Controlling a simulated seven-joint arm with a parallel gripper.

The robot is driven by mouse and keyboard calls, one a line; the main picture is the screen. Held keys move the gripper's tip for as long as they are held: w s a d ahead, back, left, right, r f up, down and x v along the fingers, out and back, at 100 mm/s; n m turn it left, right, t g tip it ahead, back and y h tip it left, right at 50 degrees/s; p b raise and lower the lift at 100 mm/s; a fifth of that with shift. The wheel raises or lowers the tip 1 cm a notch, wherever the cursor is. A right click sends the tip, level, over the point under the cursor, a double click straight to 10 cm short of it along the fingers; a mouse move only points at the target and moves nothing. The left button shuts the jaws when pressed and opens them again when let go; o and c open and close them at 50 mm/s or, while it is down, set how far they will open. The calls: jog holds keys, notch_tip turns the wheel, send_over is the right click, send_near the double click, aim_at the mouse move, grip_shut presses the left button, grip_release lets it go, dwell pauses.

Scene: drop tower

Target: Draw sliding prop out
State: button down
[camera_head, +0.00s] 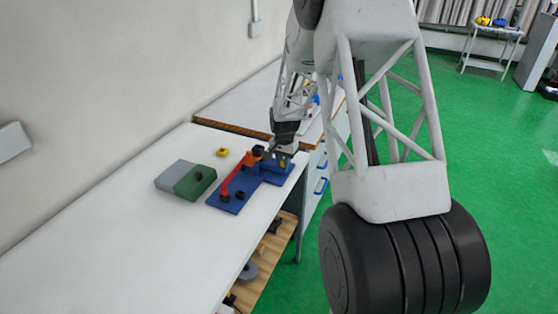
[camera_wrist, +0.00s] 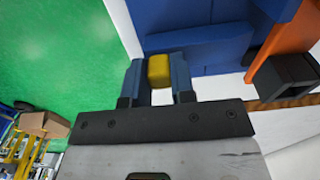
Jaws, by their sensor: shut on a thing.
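A blue drop-tower base (camera_head: 225,203) lies on the white table, with an orange-red arm (camera_head: 237,180) across it. It also shows in the wrist view as blue blocks (camera_wrist: 200,45) and an orange bar (camera_wrist: 285,35). A small yellow block (camera_wrist: 158,70), which looks like the sliding prop, sits between the two fingers of my gripper (camera_wrist: 158,82). My gripper is shut on it, close beside the blue blocks. In the head view my gripper (camera_head: 281,157) is at the base's far right end, partly hidden by my arm.
A grey block (camera_head: 175,175) and a green block (camera_head: 196,183) stand left of the base, with a loose yellow piece (camera_head: 222,152) behind. A black square tube (camera_wrist: 285,75) is at the right in the wrist view. The table's near left is clear; its right edge drops to green floor.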

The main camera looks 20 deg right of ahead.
jog(key=shift+s+d, duration=0.15)
jog(key=c, duration=1)
grip_release()
jog(key=shift+o, duration=0.2)
jog(key=shift+r, duration=0.1)
jog(key=shift+r, duration=3.85)
